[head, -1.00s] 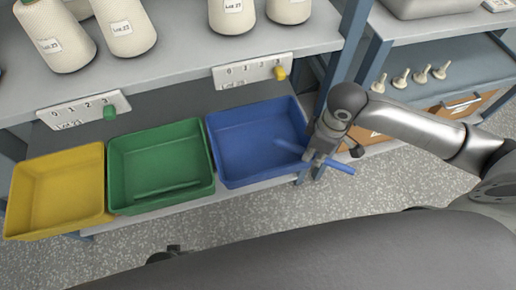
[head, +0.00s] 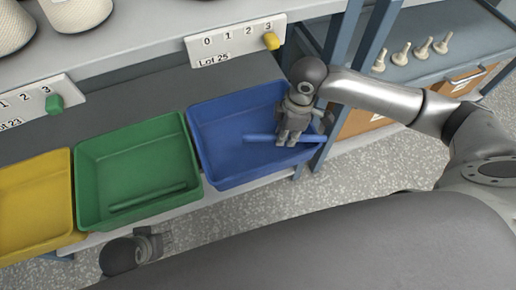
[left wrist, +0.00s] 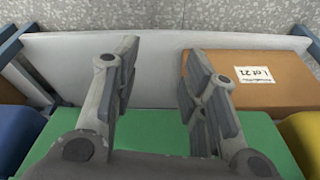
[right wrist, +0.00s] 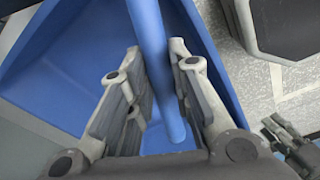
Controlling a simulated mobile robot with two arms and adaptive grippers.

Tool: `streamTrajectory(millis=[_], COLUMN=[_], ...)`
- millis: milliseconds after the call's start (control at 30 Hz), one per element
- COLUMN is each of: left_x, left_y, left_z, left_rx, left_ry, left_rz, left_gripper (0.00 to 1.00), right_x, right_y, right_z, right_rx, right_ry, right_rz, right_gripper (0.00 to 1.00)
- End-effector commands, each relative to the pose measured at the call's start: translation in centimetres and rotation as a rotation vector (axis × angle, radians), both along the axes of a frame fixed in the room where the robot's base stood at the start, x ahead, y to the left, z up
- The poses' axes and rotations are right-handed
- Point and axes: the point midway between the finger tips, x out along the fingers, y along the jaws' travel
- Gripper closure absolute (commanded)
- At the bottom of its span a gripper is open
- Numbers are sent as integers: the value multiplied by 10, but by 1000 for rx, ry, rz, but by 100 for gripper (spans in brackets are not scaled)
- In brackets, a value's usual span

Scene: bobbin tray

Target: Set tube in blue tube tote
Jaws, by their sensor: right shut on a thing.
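The blue tube (head: 262,138) lies crosswise in my right gripper (head: 288,137), above the blue tote (head: 215,172). Its right end is near the tote's right rim. In the right wrist view the tube (right wrist: 152,35) runs between the fingers of my right gripper (right wrist: 155,65), with the blue tote (right wrist: 75,75) beneath. I cannot tell the tube's exact height above the tote floor. My left gripper (head: 155,243) is low at the front left of the head view. In the left wrist view my left gripper (left wrist: 160,70) has its fingers wide apart and holds nothing.
A green tote (head: 100,165) holding a green tube (head: 148,196) stands left of the blue one, then a yellow tote (head: 35,235). A shelf with yarn cones (head: 75,10) overhangs behind. A blue post (head: 345,70) stands close by the right arm. A carton (left wrist: 235,85) lies below my left gripper.

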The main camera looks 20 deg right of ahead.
Motion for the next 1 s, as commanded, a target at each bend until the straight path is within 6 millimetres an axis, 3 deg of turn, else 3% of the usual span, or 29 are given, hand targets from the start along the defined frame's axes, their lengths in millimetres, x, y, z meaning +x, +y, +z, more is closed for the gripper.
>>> streamTrajectory(millis=[133, 300, 467, 667, 800, 1000], left_x=[-3, -10, -16, -16, -16, 14], left_y=[1, 2, 3, 3, 3, -5], left_z=[24, 52, 66, 59, 44, 54], left_rx=[-1, -1, -1, -1, -1, -29], left_ry=[-16, -30, -39, -35, -35, -167], left_rz=[2, 3, 5, 4, 4, -6], left_gripper=[60, 60, 60, 60, 60, 60], right_x=[13, 19, 27, 32, 33, 33], right_y=[26, 39, 54, 63, 67, 67], right_z=[-14, -35, -55, -67, -94, -100], right_rx=[3, 0, 0, 0, -2, -1], right_ry=[-1, 0, 0, 0, 1, 0], right_rz=[2, 0, -1, -1, -1, -1], right_gripper=[100, 100, 100, 100, 100, 100])
